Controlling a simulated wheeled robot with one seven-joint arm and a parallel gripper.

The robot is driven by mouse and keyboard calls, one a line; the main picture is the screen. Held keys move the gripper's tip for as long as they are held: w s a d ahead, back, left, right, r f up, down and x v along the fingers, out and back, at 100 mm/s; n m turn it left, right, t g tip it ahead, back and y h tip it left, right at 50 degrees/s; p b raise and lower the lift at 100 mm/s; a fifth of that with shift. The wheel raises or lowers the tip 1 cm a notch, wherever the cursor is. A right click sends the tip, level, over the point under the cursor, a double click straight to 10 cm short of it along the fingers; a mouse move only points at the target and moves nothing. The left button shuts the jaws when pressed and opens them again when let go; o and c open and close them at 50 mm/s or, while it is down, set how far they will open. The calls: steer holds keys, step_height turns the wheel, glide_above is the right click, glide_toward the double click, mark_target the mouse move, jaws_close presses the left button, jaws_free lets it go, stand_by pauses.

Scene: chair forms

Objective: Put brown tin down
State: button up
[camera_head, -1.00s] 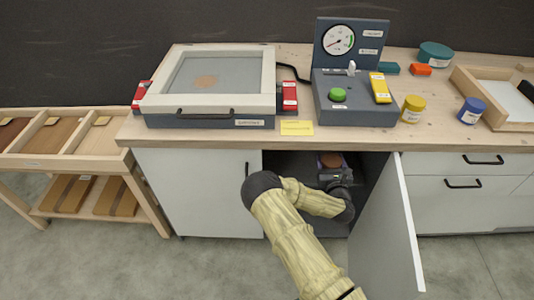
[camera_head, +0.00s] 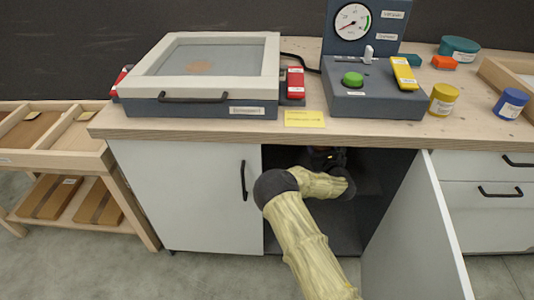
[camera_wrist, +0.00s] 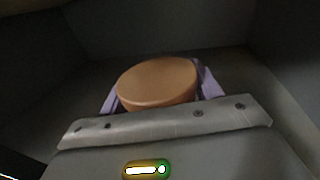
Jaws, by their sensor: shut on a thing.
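The brown tin (camera_wrist: 157,82) shows in the wrist view as a round, brown-topped tin between the purple fingers of my gripper (camera_wrist: 160,88). My gripper is shut on it. Around it are the dark grey walls of the cabinet's inside. In the head view my arm reaches through the open cabinet front below the worktop, and my gripper (camera_head: 322,158) is mostly hidden in shadow behind my arm. The tin cannot be made out there. Whether its underside touches the cabinet floor cannot be told.
The open cabinet door (camera_head: 415,235) stands to the right of my arm, and a shut door (camera_head: 190,195) is on the left. The worktop edge (camera_head: 300,135) runs above. The cabinet floor (camera_head: 335,235) looks bare. A yellow tin (camera_head: 443,100) and a blue tin (camera_head: 510,104) stand on the worktop.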

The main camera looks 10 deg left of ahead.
steer(key=shift+f+b, duration=0.8)
steer(key=shift+f, duration=1.7)
steer(key=shift+f, duration=0.3)
steer(key=f+b, duration=0.1)
steer(key=f, duration=0.3)
steer(key=shift+d+b, duration=0.2)
steer(key=shift+b, duration=0.2)
steer(key=shift+f, duration=0.25)
steer(key=shift+a, duration=0.15)
